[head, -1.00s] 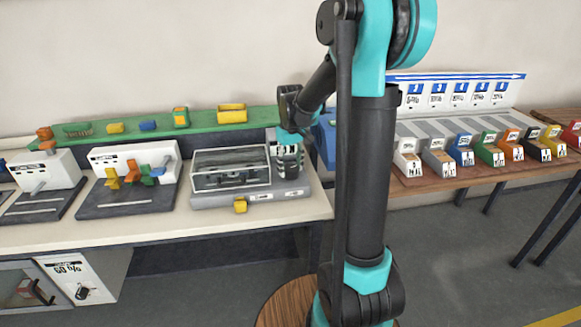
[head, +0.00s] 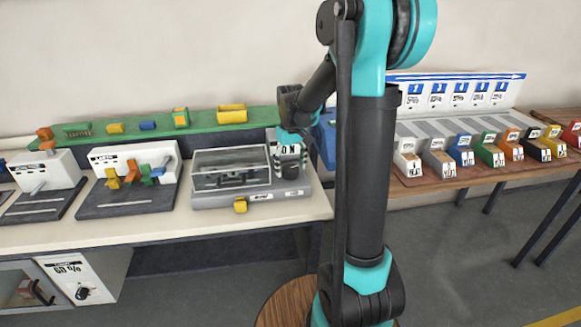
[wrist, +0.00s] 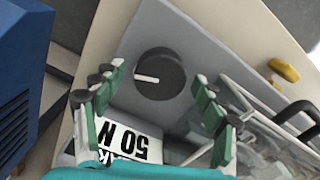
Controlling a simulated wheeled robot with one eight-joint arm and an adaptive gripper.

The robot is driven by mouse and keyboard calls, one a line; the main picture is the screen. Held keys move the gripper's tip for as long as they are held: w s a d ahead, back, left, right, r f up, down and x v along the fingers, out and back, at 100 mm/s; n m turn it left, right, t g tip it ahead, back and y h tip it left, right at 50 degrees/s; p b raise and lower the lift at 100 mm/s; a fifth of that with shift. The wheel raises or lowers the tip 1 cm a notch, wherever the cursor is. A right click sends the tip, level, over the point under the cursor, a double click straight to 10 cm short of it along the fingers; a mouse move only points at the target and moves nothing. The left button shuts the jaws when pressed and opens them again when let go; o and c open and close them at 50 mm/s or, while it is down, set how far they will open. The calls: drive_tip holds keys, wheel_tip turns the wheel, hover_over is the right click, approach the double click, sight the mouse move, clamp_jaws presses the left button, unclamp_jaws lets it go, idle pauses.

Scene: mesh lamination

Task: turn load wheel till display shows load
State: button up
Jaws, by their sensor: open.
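The load wheel is a round black knob with a white pointer line; it shows in the wrist view (wrist: 160,73) and in the head view (head: 291,171). The display (wrist: 126,141) is a white panel reading "50 N", upside down in the wrist view, with part of its other text hidden by my gripper. Wheel and display belong to a grey tester (head: 215,200) with a clear-covered box. My gripper (wrist: 153,92) is open and empty. Its green-padded fingers stand apart on either side of the wheel in the wrist view, with visible gaps to it.
A yellow part (head: 240,204) sits at the tester's front edge. A blue box (head: 326,140) stands close on its right. Another station with coloured levers (head: 130,178) is on the left. A green shelf (head: 200,138) with small parts runs behind. The bench front (head: 170,231) is clear.

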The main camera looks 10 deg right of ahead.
sight(291, 168)
drive_tip(key=shift+r, duration=0.1)
wheel_tip(291, 168, up, 12)
idle(0.5)
drive_tip(key=s+d+f+m+t, duration=0.2)
drive_tip(key=s+f, duration=0.7)
drive_tip(key=s, duration=0.2)
drive_tip(key=s+d+f+m+t, duration=0.2)
drive_tip(key=s+f, duration=0.7)
drive_tip(key=s, duration=0.2)
drive_tip(key=shift+f, duration=0.25)
